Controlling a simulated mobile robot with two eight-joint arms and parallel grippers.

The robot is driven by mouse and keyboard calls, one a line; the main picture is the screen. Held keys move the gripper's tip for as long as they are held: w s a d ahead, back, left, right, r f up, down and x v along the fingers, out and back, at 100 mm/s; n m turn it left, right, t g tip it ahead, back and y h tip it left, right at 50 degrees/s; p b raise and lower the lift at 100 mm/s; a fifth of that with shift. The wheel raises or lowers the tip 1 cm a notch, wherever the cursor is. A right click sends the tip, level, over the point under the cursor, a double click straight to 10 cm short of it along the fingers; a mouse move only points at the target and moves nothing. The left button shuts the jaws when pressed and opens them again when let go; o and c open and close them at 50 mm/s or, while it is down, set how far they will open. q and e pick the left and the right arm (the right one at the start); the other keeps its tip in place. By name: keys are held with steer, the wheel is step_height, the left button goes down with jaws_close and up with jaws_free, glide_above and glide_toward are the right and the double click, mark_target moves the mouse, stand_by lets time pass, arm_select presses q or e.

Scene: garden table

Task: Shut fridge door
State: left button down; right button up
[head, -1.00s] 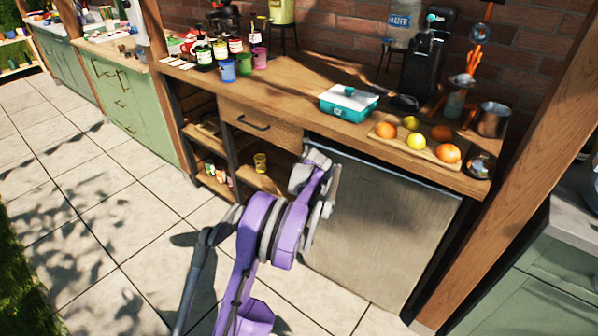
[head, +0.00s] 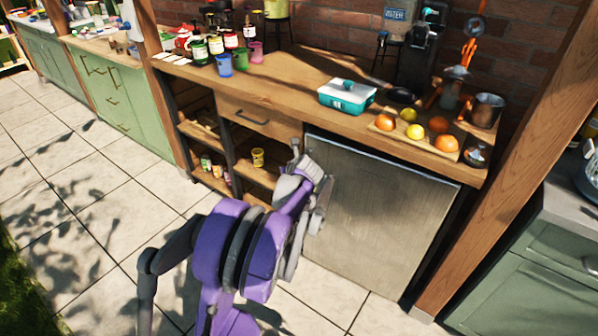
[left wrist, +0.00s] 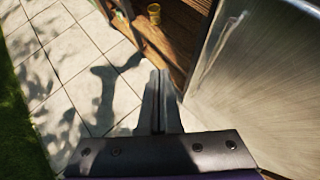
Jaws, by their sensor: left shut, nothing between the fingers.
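The fridge door (head: 375,215) is a brushed-metal panel under the right half of the wooden counter. In the head view it looks flush or nearly flush with the front; I cannot tell whether a small gap is left. In the left wrist view the door (left wrist: 270,75) fills the right side, its edge close beside the wooden shelving. My left gripper (head: 297,150) is at the door's upper left edge, beside the open shelves. Its fingers (left wrist: 158,85) are shut and empty, left of the door; contact with it is not clear. My right gripper is not in view.
Open shelves (head: 205,150) with a yellow cup (head: 258,157) stand left of the fridge. The counter (head: 290,85) above holds bottles, cups, a teal box (head: 346,98) and fruit on a board. A wooden post (head: 500,170) stands at the right. Tiled floor is clear in front.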

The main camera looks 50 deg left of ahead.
arm_select(q)
steer(key=w+d+f+m+t+y+b, duration=0.1)
steer(key=d+f+t+b, duration=0.1)
steer(key=d, duration=0.3)
steer(key=w+d+f+m+t+y+b, duration=0.1)
steer(key=d+f+m+t, duration=0.15)
steer(key=d, duration=0.35)
steer(key=a+r+b+x, duration=0.1)
steer(key=r+b+x, duration=0.1)
steer(key=x, duration=1.1)
steer(key=shift+w+a+n, duration=0.2)
steer(key=shift+w+n, duration=0.1)
steer(key=shift+n, duration=0.05)
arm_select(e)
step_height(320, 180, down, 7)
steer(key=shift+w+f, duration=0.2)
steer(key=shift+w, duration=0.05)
arm_select(q)
steer(key=shift+r, duration=0.1)
